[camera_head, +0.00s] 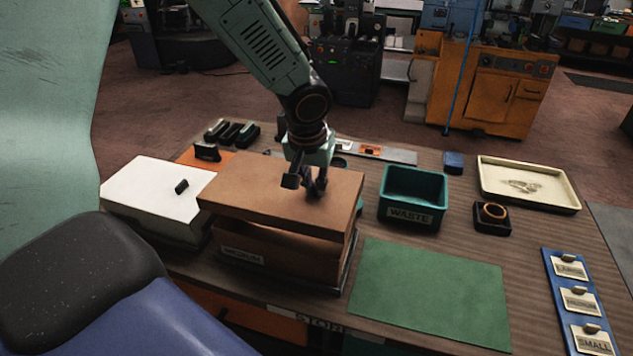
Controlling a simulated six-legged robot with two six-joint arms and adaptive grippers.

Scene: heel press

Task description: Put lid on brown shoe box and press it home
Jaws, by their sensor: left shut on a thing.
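The brown shoe box (278,262) stands on the bench left of the middle, with a small label on its front. Its brown lid (245,192) is above it, with a dark gap between the lid's front edge and the box. The lid sits a little off from the box, towards the left and front. My left gripper (305,186) points down at the lid's top, right of its middle, and is shut on the lid's handle, which the fingers mostly hide. Whether the lid touches the box at the back is hidden. My right gripper is not in view.
A white box (150,205) with a dark knob stands close on the left. A green waste bin (412,212) and a green mat (430,290) are on the right. A cream tray (528,205), a tape roll (493,212) and a blue label board (578,300) lie further right.

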